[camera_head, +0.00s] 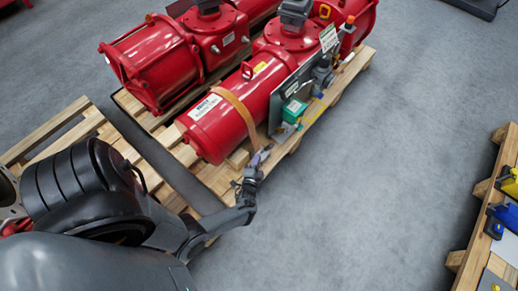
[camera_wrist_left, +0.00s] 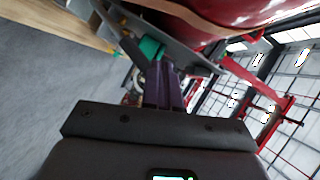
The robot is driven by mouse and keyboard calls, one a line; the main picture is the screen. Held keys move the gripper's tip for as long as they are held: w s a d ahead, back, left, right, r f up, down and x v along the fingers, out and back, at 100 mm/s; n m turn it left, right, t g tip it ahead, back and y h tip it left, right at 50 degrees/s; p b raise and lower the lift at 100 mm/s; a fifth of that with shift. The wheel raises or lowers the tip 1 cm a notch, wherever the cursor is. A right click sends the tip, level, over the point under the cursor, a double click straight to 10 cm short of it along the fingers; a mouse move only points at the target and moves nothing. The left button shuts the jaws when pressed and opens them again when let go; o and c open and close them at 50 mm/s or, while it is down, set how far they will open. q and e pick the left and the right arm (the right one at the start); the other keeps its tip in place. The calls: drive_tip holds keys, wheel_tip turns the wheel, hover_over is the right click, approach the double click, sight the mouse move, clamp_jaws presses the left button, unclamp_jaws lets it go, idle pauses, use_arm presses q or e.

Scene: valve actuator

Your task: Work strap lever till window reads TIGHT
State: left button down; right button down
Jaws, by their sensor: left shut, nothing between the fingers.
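A tan strap (camera_head: 238,108) runs over the front red actuator cylinder (camera_head: 213,131); it also shows as a tan band along the top of the left wrist view (camera_wrist_left: 184,12). My left gripper (camera_head: 262,157) is at the strap's lower end, beside the cylinder's near side. In the left wrist view its purple fingers (camera_wrist_left: 163,86) are shut with nothing between them, close to a green part (camera_wrist_left: 151,47) and a grey bar. I cannot tell the strap lever apart from these parts, nor whether the fingers touch it. No window text is readable. My right gripper is out of view.
The actuators lie on wooden pallets (camera_head: 311,118). A green box (camera_head: 294,109) and grey plate sit right of the strap, close to my gripper. A second red actuator (camera_head: 155,62) lies behind. A wooden bench (camera_head: 486,187) with tools stands far right. Grey floor between is clear.

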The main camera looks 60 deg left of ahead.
use_arm(q)
drive_tip(key=v, duration=0.3)
drive_tip(key=shift+d+p, duration=0.25)
drive_tip(key=shift+p, duration=0.1)
drive_tip(key=shift+a, duration=0.1)
idle(0.5)
